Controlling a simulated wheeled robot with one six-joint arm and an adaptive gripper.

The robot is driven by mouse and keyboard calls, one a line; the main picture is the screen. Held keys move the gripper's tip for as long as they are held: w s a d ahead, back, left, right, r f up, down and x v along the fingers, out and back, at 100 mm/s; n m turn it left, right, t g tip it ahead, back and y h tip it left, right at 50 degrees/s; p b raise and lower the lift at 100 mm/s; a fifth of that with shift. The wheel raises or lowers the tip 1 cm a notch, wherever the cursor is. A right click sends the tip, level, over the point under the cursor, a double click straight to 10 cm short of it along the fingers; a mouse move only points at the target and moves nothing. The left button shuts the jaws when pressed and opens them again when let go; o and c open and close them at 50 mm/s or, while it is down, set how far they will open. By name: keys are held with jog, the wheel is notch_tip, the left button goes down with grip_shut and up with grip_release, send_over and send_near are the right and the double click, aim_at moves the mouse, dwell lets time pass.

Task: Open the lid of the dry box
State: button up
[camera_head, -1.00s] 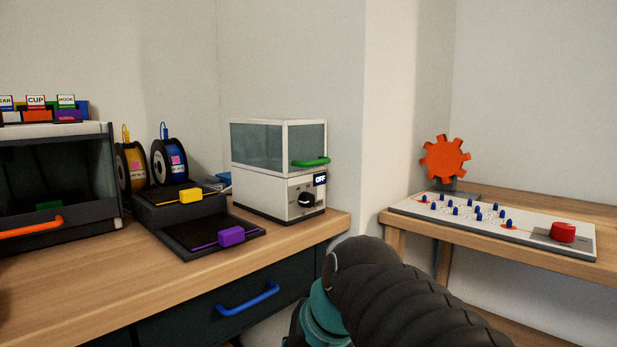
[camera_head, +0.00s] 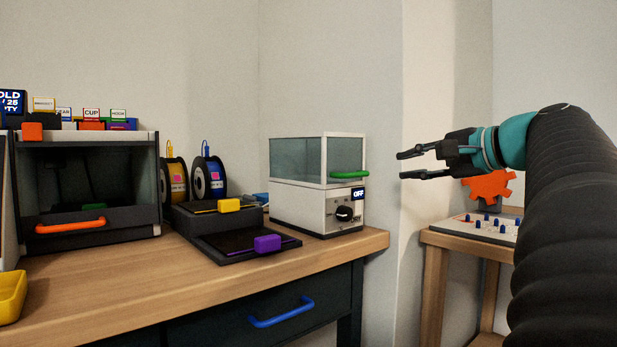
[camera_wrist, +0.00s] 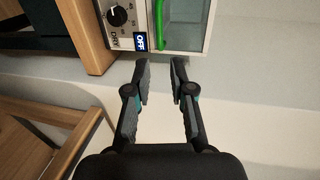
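The dry box (camera_head: 302,210) is a white box with a clear-walled upper part, standing at the right end of the workbench. Its lid (camera_head: 298,157) is down, with a green handle (camera_head: 350,175) on the front. A black knob and a display reading OFF sit below the handle. My gripper (camera_head: 402,164) is open and empty, to the right of the green handle and apart from it. In the wrist view, the green handle (camera_wrist: 159,22) lies beyond the open fingertips (camera_wrist: 161,62), with the knob and display to its left.
A printer (camera_head: 85,190) with an orange handle stands left on the workbench (camera_head: 215,283). Filament spools (camera_head: 208,178) and dark trays (camera_head: 240,235) with yellow and purple grips lie between it and the dry box. A side table (camera_head: 465,242) with an orange gear stands right, partly behind my arm.

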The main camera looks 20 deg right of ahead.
aim_at(361, 174)
jog(key=x, duration=1.3)
jog(key=shift+b, duration=0.35)
grip_shut()
